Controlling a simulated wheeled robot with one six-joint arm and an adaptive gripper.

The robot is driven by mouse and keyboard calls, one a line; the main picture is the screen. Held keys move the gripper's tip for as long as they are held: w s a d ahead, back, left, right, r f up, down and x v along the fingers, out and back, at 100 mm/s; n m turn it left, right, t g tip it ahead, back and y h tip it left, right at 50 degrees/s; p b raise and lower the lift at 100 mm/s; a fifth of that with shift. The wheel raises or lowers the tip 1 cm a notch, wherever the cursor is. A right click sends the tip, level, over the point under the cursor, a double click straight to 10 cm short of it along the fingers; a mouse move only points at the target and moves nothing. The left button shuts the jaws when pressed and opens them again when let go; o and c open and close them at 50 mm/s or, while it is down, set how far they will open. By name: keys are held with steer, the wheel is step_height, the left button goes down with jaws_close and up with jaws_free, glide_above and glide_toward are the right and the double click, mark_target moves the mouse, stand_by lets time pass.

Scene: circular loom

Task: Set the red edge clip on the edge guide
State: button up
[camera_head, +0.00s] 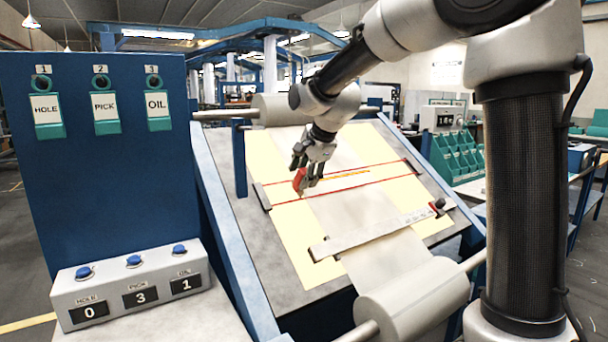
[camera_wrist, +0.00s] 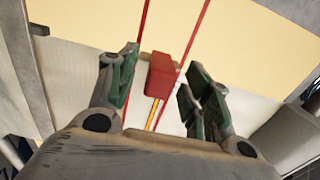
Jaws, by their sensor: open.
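The red edge clip (camera_head: 299,181) is a small red block at the left part of the pale band on the sloped board. In the wrist view the clip (camera_wrist: 160,75) lies between two thin red lines, at the end of an orange strip. My gripper (camera_head: 306,177) is over it with fingers pointing down. In the wrist view my gripper (camera_wrist: 163,64) is open, one finger on each side of the clip, with gaps showing. I cannot tell for sure which part is the edge guide; the pale band (camera_head: 345,184) between the red lines may be it.
A metal ruler bar (camera_head: 375,234) with a red piece at its right end crosses the lower board. A fabric roll (camera_head: 412,298) lies at the front. A blue panel (camera_head: 115,190) and a grey button box (camera_head: 130,284) stand at the left.

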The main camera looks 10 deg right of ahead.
steer(key=v, duration=1.1)
steer(key=shift+s+r, duration=0.15)
steer(key=shift+r, duration=0.1)
